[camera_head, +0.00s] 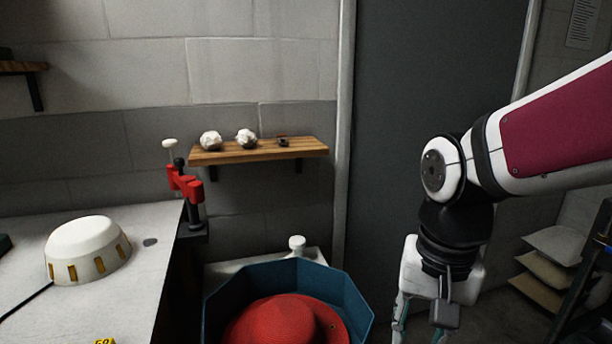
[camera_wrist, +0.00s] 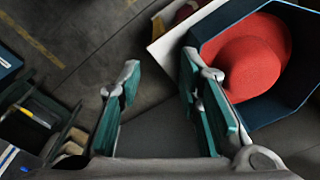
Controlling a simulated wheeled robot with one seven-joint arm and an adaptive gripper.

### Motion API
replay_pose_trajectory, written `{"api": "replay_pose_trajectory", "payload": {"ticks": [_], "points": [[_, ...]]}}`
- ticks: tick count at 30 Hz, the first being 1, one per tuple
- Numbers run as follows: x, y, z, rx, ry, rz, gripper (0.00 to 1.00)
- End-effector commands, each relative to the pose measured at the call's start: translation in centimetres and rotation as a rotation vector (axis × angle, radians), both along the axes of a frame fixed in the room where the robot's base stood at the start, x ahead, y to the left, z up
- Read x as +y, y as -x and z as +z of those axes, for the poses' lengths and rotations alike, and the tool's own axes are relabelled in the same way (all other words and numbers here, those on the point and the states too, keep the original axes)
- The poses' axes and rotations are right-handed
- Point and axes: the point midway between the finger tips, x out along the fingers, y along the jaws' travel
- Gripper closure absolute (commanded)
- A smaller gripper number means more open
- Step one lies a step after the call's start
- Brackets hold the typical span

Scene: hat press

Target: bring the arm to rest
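My gripper (camera_wrist: 160,105) shows in the wrist view with its two teal-padded fingers spread wide and nothing between them. In the head view my arm comes in from the right and the gripper hangs downward, its fingertips cut off by the bottom edge. The gripper is beside a blue angular bin (camera_head: 240,290), to its right in the head view. A red hat (camera_head: 285,322) lies inside the bin; both also show in the wrist view, the hat (camera_wrist: 248,60) at the upper right. The gripper is apart from the hat.
A white table (camera_head: 120,300) at left bears a white dome-shaped form (camera_head: 88,250). A red clamp-like device (camera_head: 185,185) stands at its edge. A wooden wall shelf (camera_head: 255,151) holds small white objects. Grey floor lies below the gripper.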

Motion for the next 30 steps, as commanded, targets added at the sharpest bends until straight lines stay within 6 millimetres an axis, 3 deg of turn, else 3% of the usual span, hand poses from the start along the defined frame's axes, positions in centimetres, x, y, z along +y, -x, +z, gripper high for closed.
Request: {"api": "replay_pose_trajectory", "payload": {"ticks": [3, 9, 18, 20, 30], "points": [[-1.5, 4.0, 1.8, -0.017, 0.009, 0.073, 0.68], [-3.1, 9.7, 2.9, -0.026, 0.024, 0.193, 0.68], [-4.2, 15.3, 2.9, -0.034, 0.042, 0.309, 0.68], [-4.3, 16.3, 2.7, -0.035, 0.044, 0.330, 0.68], [-4.2, 15.9, 8.1, -0.102, 0.056, 0.337, 0.68]]}}
